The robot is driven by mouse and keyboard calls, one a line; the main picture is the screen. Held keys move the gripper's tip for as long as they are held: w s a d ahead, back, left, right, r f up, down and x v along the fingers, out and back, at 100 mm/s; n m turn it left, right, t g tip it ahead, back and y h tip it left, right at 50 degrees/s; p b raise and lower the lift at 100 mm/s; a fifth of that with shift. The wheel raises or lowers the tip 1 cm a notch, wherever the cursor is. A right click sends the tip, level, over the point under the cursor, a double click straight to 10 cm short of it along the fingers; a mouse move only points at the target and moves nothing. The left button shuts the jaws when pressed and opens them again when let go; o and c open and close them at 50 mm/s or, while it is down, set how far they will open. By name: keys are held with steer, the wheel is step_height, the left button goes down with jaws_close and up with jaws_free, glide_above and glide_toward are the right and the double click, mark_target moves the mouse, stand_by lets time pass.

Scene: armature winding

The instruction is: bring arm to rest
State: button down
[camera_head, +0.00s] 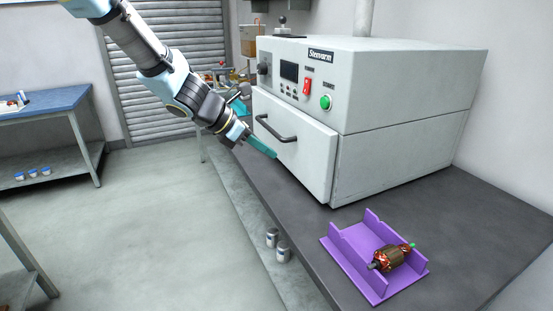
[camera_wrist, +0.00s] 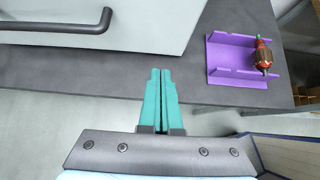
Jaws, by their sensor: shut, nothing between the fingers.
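My gripper (camera_head: 262,147) is at the end of my arm, in front of the drawer of a white oven (camera_head: 410,80). In the wrist view its teal fingers (camera_wrist: 160,84) are together with nothing between them. In the head view the fingertips appear close to the drawer's dark handle (camera_head: 277,130); I cannot tell the exact gap. In the wrist view the handle (camera_wrist: 70,27) lies up and left of the fingertips, apart from them. The oven drawer looks closed.
A purple holder (camera_head: 349,254) with a copper-wound armature (camera_head: 390,258) stands on the dark bench (camera_head: 460,215) at the right. Two small cans (camera_head: 283,252) sit below the bench edge. A blue-topped table (camera_head: 45,103) stands at the left. The floor (camera_head: 120,220) between is clear.

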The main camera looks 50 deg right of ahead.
steer(key=shift+a+r, duration=0.2)
steer(key=shift+w, duration=0.1)
steer(key=w+a+f+m+t+y, duration=0.2)
steer(key=w+a+m, duration=0.25)
steer(key=a, duration=0.75)
steer(key=w+a+f+m+t+y, duration=0.1)
steer(key=w+a+m+y, duration=0.15)
steer(key=w+a, duration=0.7)
steer(key=s+a+m+t+y, duration=0.1)
steer(key=a+m, duration=0.3)
steer(key=a, duration=1)
steer(key=s+a+m+t+y, duration=0.1)
steer(key=s+a+m+y, duration=0.2)
steer(key=a, duration=1.2)
steer(key=shift+s+f+m, duration=0.4)
steer(key=shift+s+m, duration=0.1)
steer(key=shift+s, duration=0.2)
